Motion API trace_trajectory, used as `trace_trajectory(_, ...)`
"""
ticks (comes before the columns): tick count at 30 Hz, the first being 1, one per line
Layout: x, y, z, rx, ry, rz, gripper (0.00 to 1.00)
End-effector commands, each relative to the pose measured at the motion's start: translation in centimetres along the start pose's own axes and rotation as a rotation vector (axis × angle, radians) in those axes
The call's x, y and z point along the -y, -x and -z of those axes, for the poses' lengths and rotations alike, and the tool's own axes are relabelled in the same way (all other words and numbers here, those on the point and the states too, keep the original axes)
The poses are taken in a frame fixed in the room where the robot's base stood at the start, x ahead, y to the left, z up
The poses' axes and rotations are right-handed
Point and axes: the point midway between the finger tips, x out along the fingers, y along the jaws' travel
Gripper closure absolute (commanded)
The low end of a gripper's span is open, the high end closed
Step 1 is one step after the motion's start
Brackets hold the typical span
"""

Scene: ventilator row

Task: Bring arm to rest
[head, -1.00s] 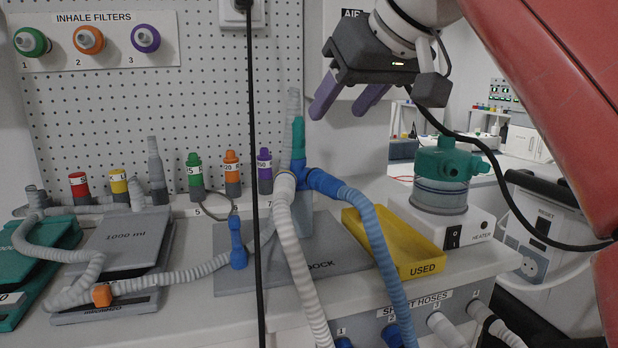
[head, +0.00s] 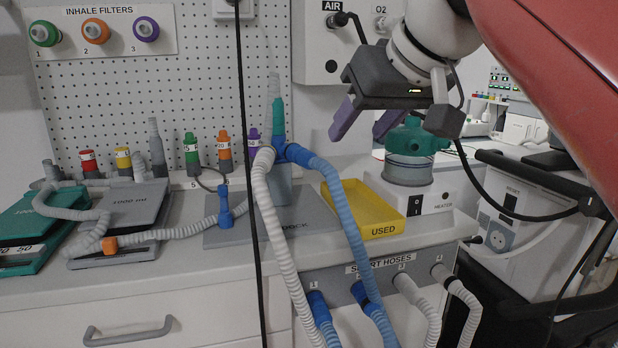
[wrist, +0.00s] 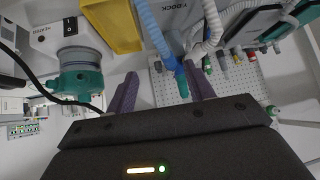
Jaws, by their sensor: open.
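My gripper (head: 362,122) is open and empty, with two purple fingers. In the head view it hangs above the bench at the right, in front of the wall panel and just left of and above the teal-topped heater unit (head: 408,155). In the wrist view my gripper (wrist: 160,92) shows its fingers apart with nothing held between them; the teal connector (wrist: 181,82) of the docked hoses appears beyond the gap. The arm is raised and touches nothing that I can see.
A yellow USED tray (head: 372,229) sits below my gripper. A white hose (head: 275,220) and a blue hose (head: 345,215) arch from the Y-dock (head: 225,236) to the front. A black cable (head: 247,150) hangs at centre. A cart (head: 520,235) stands at the right.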

Motion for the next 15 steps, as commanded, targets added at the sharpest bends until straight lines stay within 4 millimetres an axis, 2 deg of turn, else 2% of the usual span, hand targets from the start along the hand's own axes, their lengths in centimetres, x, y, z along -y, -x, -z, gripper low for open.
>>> trace_trajectory(5,-1.0,-1.7,-3.6,0.036,-0.063,-0.036,0.47)
trace_trajectory(8,-1.6,-3.0,-6.5,0.062,-0.107,-0.064,0.47)
trace_trajectory(11,-2.2,-4.9,-10.8,0.097,-0.160,-0.103,0.47)
trace_trajectory(15,-2.9,-8.0,-18.5,0.153,-0.233,-0.169,0.47)
